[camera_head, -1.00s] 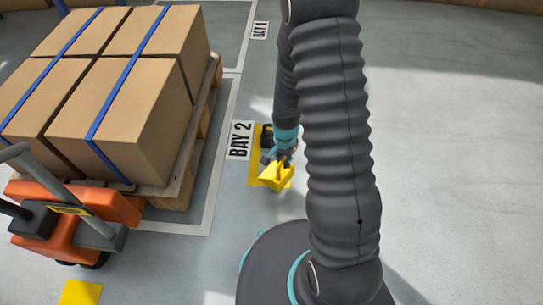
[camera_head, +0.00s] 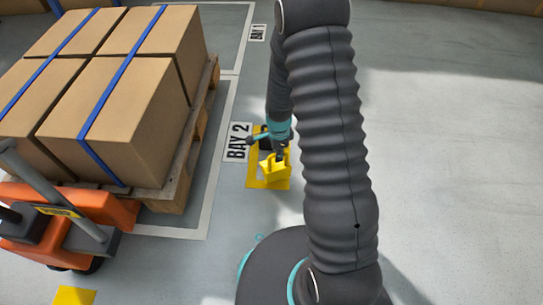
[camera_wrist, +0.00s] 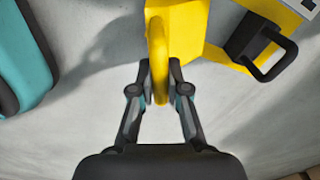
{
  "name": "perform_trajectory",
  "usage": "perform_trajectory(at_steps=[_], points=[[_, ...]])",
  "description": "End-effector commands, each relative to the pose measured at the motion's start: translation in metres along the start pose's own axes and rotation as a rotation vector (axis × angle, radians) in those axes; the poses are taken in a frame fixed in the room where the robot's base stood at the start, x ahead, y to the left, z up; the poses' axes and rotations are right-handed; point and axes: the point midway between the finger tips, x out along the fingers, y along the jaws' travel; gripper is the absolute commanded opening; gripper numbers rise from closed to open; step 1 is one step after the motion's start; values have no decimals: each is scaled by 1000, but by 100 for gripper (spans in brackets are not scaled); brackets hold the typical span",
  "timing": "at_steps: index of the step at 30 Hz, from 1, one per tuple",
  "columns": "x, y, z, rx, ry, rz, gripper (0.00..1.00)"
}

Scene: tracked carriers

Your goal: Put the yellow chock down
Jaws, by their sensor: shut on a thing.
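The yellow chock (camera_head: 276,170) is in my gripper (camera_head: 280,153), over or on a yellow floor patch (camera_head: 254,182) right of the BAY 2 label. In the wrist view the chock (camera_wrist: 184,22) is at the top, and its upright yellow handle (camera_wrist: 158,62) runs down between the fingers. My gripper (camera_wrist: 159,88) is shut on that handle. The chock's underside is hidden, so I cannot tell whether it touches the floor patch.
A black object with a loop handle (camera_wrist: 262,45) stands close beside the chock. A pallet (camera_head: 180,190) of strapped cartons (camera_head: 120,120) and an orange pallet truck (camera_head: 75,215) are at the left. Grey floor on the right is clear.

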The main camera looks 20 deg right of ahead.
Motion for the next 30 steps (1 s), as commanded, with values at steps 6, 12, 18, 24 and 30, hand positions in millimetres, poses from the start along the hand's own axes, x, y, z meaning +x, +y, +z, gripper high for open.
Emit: perform_trajectory(at_steps=[6,12,18,24,30], points=[[23,-36,6,-2,0,-1,0],[29,-48,7,-1,0,-1,0],[48,-47,7,-1,0,2,0],[69,-47,7,-1,0,0,0],[70,-47,7,-1,0,-1,17]])
